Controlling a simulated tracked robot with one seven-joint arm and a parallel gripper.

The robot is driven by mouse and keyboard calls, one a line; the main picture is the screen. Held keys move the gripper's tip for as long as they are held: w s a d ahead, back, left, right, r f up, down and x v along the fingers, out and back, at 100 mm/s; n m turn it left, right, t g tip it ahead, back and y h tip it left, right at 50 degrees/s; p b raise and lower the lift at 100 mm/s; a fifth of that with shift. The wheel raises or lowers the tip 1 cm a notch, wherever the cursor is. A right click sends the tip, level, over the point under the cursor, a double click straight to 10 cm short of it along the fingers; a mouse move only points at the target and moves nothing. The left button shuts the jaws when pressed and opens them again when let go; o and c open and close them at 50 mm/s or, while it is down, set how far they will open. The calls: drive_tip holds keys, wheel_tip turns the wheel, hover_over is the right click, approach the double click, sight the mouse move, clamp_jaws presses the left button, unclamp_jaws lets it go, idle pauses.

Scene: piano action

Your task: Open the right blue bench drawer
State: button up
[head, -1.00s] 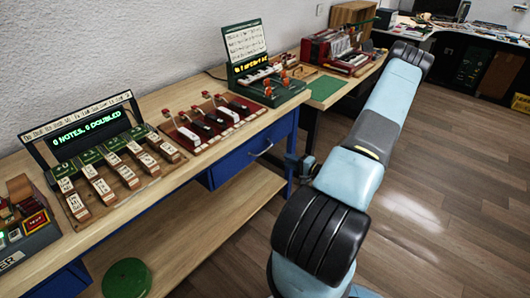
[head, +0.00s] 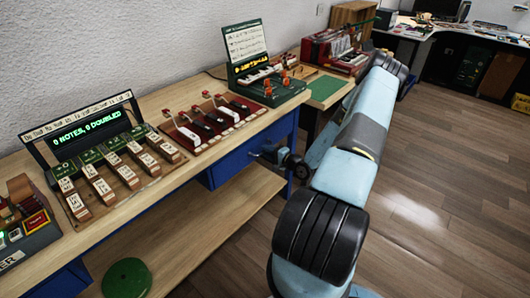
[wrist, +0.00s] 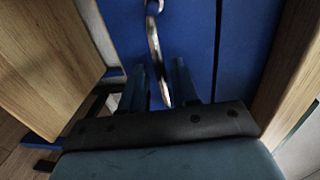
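The right blue bench drawer (head: 228,168) sits under the wooden bench top in the head view, its front closed flush as far as I can see. Its blue front (wrist: 213,35) fills the middle of the wrist view. The curved metal handle (wrist: 156,50) runs down the wrist view between my two fingers. My gripper (head: 262,153) is at the drawer front in the head view, covering the handle there. In the wrist view my gripper (wrist: 161,80) is open, with a finger on each side of the handle and gaps visible between.
The wooden bench top (head: 195,90) carries key models, a note display (head: 90,128) and a green keyboard box (head: 262,80). A wooden lower shelf (head: 185,235) holds a green disc (head: 127,278). The floor (head: 430,200) to the right is clear.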

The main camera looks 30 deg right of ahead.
drive_tip(key=shift+w+a+f, duration=0.1)
drive_tip(key=shift+w+a, duration=0.05)
drive_tip(key=shift+w, duration=0.3)
clamp_jaws()
